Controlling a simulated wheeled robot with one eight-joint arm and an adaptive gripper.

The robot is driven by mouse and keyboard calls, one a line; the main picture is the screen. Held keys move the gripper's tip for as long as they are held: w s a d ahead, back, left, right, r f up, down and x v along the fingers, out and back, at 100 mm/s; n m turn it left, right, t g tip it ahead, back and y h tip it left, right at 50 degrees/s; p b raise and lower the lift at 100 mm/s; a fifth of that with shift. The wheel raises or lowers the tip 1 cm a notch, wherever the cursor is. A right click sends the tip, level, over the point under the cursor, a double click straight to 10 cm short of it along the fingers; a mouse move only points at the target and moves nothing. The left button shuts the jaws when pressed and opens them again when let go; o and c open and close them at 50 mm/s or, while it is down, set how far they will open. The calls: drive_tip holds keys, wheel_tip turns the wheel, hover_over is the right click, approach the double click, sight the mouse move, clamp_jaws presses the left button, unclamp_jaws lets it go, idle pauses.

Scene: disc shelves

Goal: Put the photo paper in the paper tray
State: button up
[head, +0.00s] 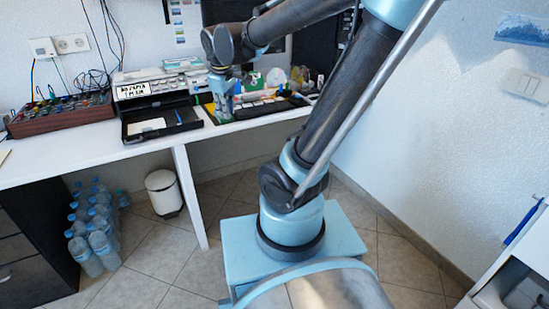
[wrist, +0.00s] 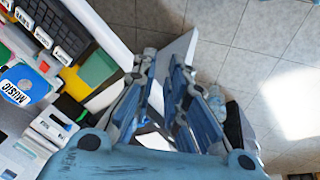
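A black open tray (head: 163,116) sits on the white desk at the left, in front of a pale printer-like unit with a lettered label (head: 132,90). A white sheet (head: 146,126) lies in the tray. I cannot tell whether this sheet is the photo paper. My gripper (head: 223,112) points down over the desk, to the right of the tray. In the wrist view my gripper (wrist: 163,58) has its fingers apart, with nothing clearly held between them. The tray is not clearly seen in the wrist view.
A box with colored knobs (head: 62,112) stands left of the tray. Bottles (head: 100,245) and a white bin (head: 163,193) stand on the floor below. The desk's front left is clear.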

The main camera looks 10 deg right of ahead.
drive_tip(key=s+d+f+m, duration=0.5)
drive_tip(key=s+d, duration=0.1)
drive_tip(key=s, duration=0.2)
drive_tip(key=s+d+f+m+g, duration=0.1)
drive_tip(key=s+d+f+m, duration=0.4)
drive_tip(key=s, duration=0.4)
drive_tip(key=shift+s+d+f, duration=0.2)
drive_tip(key=shift+d+f, duration=0.35)
drive_tip(key=shift+d, duration=0.55)
drive_tip(key=shift+w+f, duration=0.2)
drive_tip(key=shift+w, duration=0.25)
